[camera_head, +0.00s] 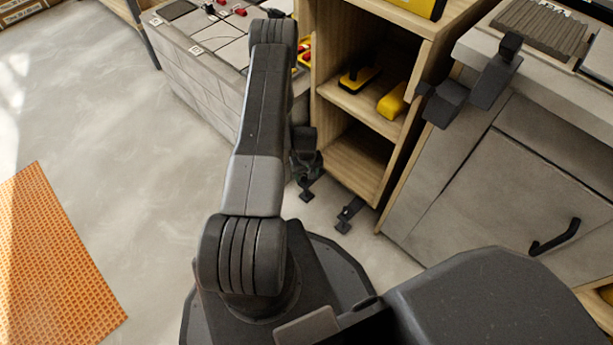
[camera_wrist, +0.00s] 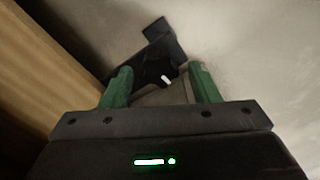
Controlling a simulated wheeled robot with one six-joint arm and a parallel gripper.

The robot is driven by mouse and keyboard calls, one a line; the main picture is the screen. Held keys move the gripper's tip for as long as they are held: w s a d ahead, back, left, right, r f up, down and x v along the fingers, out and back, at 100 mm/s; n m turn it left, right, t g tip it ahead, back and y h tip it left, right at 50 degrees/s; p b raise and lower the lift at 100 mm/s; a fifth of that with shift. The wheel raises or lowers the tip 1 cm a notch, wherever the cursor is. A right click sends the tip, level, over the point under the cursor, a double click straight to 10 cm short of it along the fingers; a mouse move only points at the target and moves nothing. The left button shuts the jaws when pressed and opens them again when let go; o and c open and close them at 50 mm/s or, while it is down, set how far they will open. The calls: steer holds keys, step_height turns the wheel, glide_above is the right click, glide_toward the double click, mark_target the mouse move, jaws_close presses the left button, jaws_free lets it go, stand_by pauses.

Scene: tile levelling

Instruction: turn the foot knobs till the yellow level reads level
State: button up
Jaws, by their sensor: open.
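In the wrist view a dark foot knob (camera_wrist: 152,72) with lobes and a white mark sits between the green fingertips of my gripper (camera_wrist: 158,74). The fingers stand apart on either side of it; I cannot tell whether they touch it. A dark bracket and foot plate (camera_wrist: 160,32) show beyond it. In the head view my gripper (camera_head: 306,168) is low beside the wooden shelf unit (camera_head: 355,168), mostly hidden behind my arm. Another black foot (camera_head: 349,213) is on the floor to its right. A yellow thing (camera_head: 415,6) on top of the unit is cut off; no level reading is legible.
The shelf holds a yellow-and-black tool (camera_head: 358,79) and a yellow object (camera_head: 392,102). A tiled bench (camera_head: 200,95) stands to the left, a grey cabinet (camera_head: 480,190) to the right. An orange mat (camera_head: 50,260) lies on the otherwise open floor at left.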

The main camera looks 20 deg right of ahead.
steer(key=shift+f, duration=0.25)
steer(key=c, duration=1)
steer(key=shift+o, duration=0.2)
steer(key=shift+m+b, duration=0.3)
steer(key=shift+m, duration=0.1)
steer(key=shift+m+b, duration=0.6)
steer(key=shift+m, duration=0.3)
steer(key=shift+m+b, duration=0.75)
steer(key=shift+m, duration=1.05)
